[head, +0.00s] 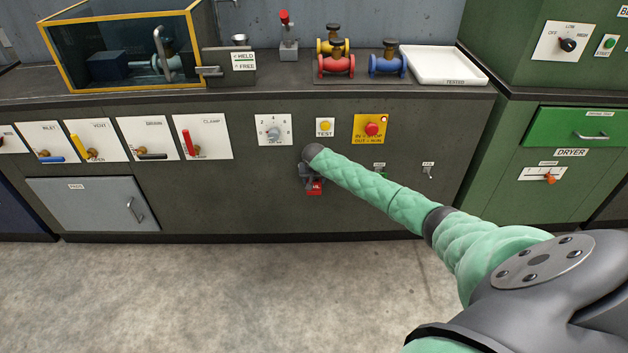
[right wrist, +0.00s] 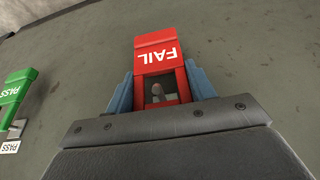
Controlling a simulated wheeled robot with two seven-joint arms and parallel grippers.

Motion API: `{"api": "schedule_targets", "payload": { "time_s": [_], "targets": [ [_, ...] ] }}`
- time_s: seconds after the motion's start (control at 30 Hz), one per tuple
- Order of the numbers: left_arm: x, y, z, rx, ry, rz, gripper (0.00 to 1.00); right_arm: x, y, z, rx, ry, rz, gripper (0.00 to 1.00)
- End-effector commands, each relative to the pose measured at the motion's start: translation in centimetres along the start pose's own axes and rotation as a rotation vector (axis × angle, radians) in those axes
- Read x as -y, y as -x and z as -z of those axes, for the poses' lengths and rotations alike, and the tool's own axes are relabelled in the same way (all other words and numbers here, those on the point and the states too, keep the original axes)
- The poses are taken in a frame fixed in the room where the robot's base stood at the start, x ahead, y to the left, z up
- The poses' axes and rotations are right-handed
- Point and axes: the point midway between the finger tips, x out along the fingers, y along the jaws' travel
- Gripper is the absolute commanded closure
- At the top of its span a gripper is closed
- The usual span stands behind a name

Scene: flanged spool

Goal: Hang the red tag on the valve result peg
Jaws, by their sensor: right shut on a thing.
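The red tag (right wrist: 156,55), marked FAIL, is between the two blue-grey fingers of my right gripper (right wrist: 160,92) in the right wrist view. Its lettering is upside down there. A grey, round-ended peg (right wrist: 157,90) shows through the tag's frame opening; whether it passes through the opening or sits behind it I cannot tell. In the head view the red tag (head: 315,188) is in front of the dark cabinet, below the TEST button, at my right gripper (head: 309,178). The wrist hides part of the cabinet face there. My left gripper is not in view.
A bare hook (head: 428,173) is farther right. Above are a yellow stop-button panel (head: 370,129) and dial (head: 274,131). The floor is clear.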

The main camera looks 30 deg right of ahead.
Motion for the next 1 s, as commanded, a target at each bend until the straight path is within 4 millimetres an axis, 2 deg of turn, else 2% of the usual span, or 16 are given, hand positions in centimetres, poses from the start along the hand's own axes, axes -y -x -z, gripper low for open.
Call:
{"api": "schedule_targets", "payload": {
  "time_s": [0.27,0.3,0.4,0.43,0.77,0.87,1.0],
  "targets": [
    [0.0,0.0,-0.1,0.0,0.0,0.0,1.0,0.0,0.0,0.0,0.0,0.0,0.0,0.68],
    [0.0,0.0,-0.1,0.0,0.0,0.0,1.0,0.0,0.0,0.0,0.0,0.0,0.0,0.44],
    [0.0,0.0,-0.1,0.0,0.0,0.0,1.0,0.0,0.0,0.0,0.0,0.0,0.0,0.24],
    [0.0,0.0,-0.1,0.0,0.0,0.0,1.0,0.0,0.0,0.0,0.0,0.0,0.0,0.2],
    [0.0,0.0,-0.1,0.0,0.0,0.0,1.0,0.0,0.3,0.0,0.0,0.0,0.0,0.2],
    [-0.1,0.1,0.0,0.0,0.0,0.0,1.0,-0.1,1.2,0.0,0.0,0.0,0.0,0.2],
    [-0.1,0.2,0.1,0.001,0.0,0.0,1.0,0.0,3.3,0.0,-0.001,0.002,0.001,0.2]
  ]
}}
